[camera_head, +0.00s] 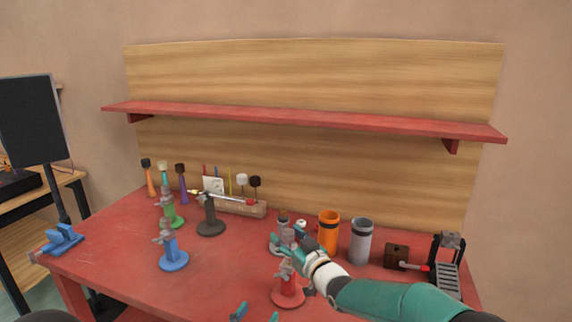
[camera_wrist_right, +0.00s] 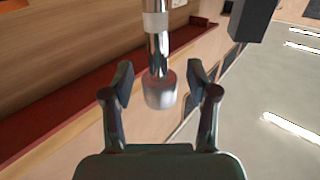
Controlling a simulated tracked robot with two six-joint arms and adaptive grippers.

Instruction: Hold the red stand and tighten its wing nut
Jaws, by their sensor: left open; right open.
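The red stand (camera_head: 288,294) is upright on the red table near the front edge, with a round base and a grey clamp-like top. In the right wrist view, a silver rod with a grey cylindrical end (camera_wrist_right: 160,92) shows between the open fingers of my right gripper (camera_wrist_right: 160,82). I cannot make out the wing nut. My left gripper (camera_head: 256,314) is open and empty at the bottom edge, left of the red stand's base, apart from it.
A blue stand (camera_head: 173,258), a green stand (camera_head: 173,219) and a black stand (camera_head: 210,226) are at left. An orange cup (camera_head: 328,232), a grey cup (camera_head: 361,241) and a dark box (camera_head: 397,256) stand behind my right arm. The front middle of the table (camera_head: 225,270) is clear.

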